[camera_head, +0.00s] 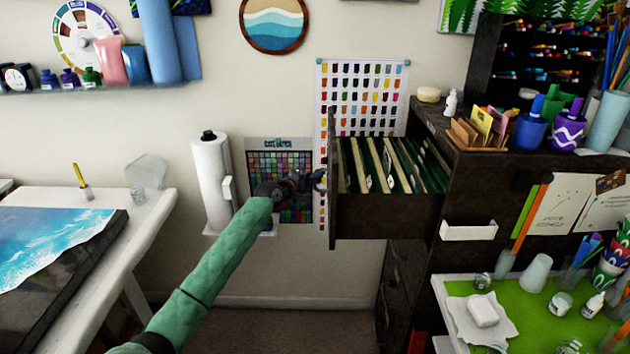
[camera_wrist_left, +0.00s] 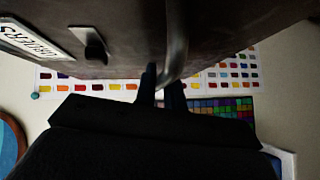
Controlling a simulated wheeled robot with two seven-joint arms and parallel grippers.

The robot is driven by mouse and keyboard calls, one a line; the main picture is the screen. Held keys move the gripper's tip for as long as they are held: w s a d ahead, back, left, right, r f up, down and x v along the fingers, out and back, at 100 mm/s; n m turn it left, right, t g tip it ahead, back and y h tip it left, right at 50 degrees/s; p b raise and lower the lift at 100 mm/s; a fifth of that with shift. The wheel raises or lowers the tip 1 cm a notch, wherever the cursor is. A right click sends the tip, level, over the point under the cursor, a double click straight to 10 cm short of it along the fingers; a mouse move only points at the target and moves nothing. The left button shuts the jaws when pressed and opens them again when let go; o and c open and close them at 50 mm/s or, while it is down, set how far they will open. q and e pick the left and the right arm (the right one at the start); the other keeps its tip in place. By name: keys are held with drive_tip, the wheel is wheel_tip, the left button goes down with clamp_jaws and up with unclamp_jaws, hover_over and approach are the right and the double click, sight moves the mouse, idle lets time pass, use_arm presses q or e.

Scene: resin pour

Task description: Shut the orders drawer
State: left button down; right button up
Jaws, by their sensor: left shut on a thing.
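The orders drawer (camera_head: 385,217) is dark and pulled well out from the dark cabinet, with several tan and green file folders showing inside. Its front panel (camera_head: 334,200) is seen nearly edge-on. My left gripper (camera_head: 318,180) is at the outer side of this front, shut on the drawer's handle. In the left wrist view the fingers (camera_wrist_left: 161,85) close around the curved metal handle (camera_wrist_left: 178,42). A label plate (camera_wrist_left: 38,42), partly cut off and upside down, is on the drawer front there. My right gripper is not in view.
A dark cabinet top (camera_head: 480,160) holds cups and cards right of the drawer. A green craft mat (camera_head: 540,285) lies below it. A paper roll (camera_head: 212,180) stands at the wall left of my gripper. A white table (camera_head: 150,225) is at left; the floor between is clear.

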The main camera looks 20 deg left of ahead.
sight(416, 172)
use_arm(q)
drive_tip(key=shift+d, duration=0.15)
drive_tip(key=w+d, duration=0.1)
drive_tip(key=d, duration=0.4)
drive_tip(key=w+d+p, duration=0.1)
drive_tip(key=w+d, duration=0.1)
drive_tip(key=d, duration=0.3)
drive_tip(key=w+d+p, duration=0.1)
drive_tip(key=d, duration=0.4)
drive_tip(key=shift+w+d, duration=0.3)
drive_tip(key=shift+d, duration=0.1)
drive_tip(key=w+d, duration=0.1)
drive_tip(key=d, duration=0.3)
drive_tip(key=w+d, duration=0.1)
drive_tip(key=d, duration=0.2)
drive_tip(key=w+d, duration=0.1)
drive_tip(key=d, duration=0.3)
drive_tip(key=shift+w+d, duration=0.15)
drive_tip(key=shift+d, duration=0.2)
drive_tip(key=shift+w+d, duration=0.2)
drive_tip(key=shift+d, duration=0.4)
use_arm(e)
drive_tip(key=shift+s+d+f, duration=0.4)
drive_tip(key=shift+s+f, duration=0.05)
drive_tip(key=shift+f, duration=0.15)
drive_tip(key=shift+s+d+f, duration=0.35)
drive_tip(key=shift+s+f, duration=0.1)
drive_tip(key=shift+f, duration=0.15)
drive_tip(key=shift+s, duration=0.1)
